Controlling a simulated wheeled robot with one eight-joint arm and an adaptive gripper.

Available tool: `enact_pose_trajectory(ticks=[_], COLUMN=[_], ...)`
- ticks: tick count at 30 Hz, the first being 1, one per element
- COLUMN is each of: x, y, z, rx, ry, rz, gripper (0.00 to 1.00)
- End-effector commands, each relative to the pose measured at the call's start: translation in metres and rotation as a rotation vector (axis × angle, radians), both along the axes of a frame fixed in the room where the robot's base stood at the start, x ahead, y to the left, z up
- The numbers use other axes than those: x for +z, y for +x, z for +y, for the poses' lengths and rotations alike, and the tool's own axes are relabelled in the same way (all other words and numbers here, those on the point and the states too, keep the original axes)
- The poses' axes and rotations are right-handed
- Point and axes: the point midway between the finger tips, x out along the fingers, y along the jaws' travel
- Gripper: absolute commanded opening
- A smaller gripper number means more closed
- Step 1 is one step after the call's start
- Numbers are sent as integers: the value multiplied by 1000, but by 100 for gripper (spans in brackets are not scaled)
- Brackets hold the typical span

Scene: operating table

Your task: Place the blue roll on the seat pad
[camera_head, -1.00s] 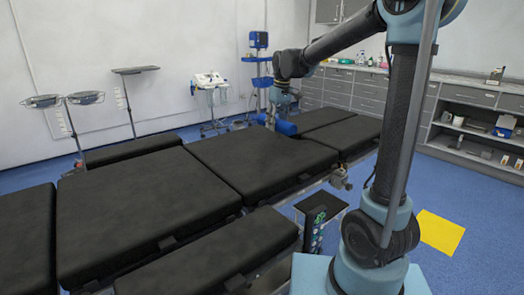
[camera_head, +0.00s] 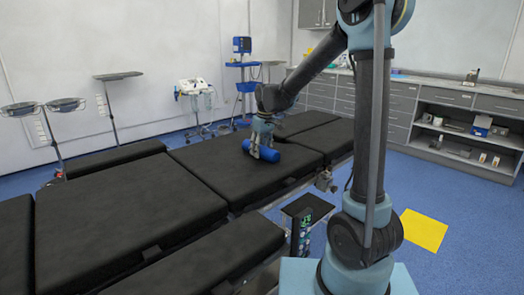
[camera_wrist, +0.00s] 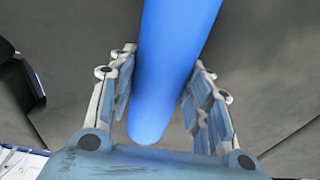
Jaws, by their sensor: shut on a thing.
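The blue roll (camera_head: 270,155) is held by my gripper (camera_head: 261,150) above the middle black pad (camera_head: 222,177) of the operating table, which looks like the seat pad. The roll is over the far right part of this pad. I cannot tell whether it touches the pad. In the wrist view the blue roll (camera_wrist: 172,65) runs lengthwise between the two fingers of my gripper (camera_wrist: 163,75), with dark pad surface behind it. My gripper is shut on the roll.
A large black pad (camera_head: 125,210) lies to the left, and two narrower pads (camera_head: 305,122) lie beyond on the right. Side pads (camera_head: 110,158) flank the table. Stands with trays (camera_head: 63,104) and a blue monitor trolley (camera_head: 243,75) stand behind. The middle pad is otherwise clear.

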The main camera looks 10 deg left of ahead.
Motion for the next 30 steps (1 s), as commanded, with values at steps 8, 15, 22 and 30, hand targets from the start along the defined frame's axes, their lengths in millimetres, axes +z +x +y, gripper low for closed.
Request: enact_pose_trajectory(ticks=[8, 15, 22, 30], x=[-1, -1, -1, 24], y=[1, 1, 1, -2], z=[-1, -2, -2, -5], rx=[-1, -2, -2, -3], ry=[0, 0, 0, 0], rz=[0, 0, 0, 0], gripper=[17, 65, 65, 65])
